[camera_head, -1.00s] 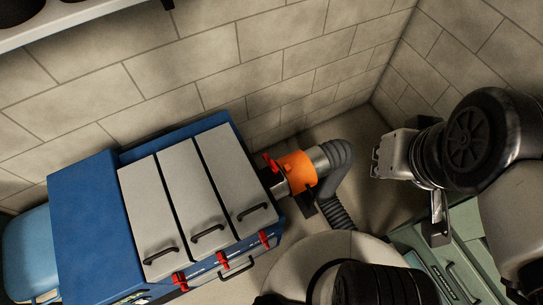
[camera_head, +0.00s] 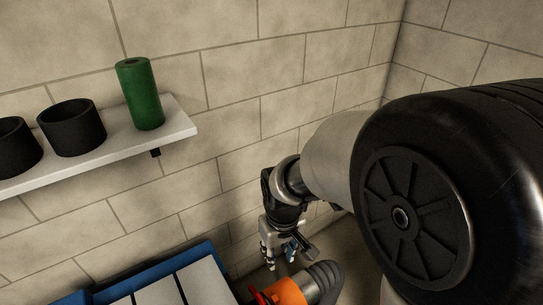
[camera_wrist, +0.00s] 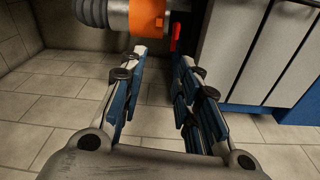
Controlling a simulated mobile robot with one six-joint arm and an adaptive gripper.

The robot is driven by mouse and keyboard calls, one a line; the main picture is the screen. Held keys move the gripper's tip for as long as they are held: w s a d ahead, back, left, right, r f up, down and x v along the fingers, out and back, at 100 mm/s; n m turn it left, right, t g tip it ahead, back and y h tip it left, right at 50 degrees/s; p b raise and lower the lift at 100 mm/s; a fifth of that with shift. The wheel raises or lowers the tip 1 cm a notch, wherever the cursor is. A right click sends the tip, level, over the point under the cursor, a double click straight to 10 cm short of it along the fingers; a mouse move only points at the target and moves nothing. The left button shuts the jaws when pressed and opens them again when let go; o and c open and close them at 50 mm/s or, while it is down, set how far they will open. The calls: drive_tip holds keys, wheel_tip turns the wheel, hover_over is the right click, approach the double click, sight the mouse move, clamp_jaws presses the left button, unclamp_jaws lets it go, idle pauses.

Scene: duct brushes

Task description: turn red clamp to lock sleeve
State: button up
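The orange sleeve (camera_head: 287,292) sits at the bottom of the head view, on the end of a grey ribbed hose (camera_head: 326,276). The red clamp (camera_head: 258,296) shows partly at the sleeve's left side, cut by the picture's lower edge. In the wrist view the sleeve (camera_wrist: 147,18) is at the top and the red clamp (camera_wrist: 176,36) stands just right of it. My gripper (camera_head: 279,262) is above and behind the sleeve in the head view. In the wrist view its fingers (camera_wrist: 160,58) are apart with nothing between them, pointing toward the sleeve and clamp.
The blue cabinet (camera_head: 205,248) with grey panels (camera_head: 203,283) stands left of the sleeve, and at right in the wrist view. A wall shelf (camera_head: 178,128) holds a green cylinder (camera_head: 140,93) and black cups (camera_head: 72,127). The tiled floor (camera_wrist: 60,100) is clear.

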drive_tip(key=n+g, duration=0.1)
drive_tip(key=n, duration=0.1)
hover_over(261, 298)
wheel_tip(261, 298, down, 9)
wheel_tip(261, 298, down, 17)
drive_tip(key=b, duration=0.4)
drive_tip(key=shift+f, duration=0.1)
clamp_jaws()
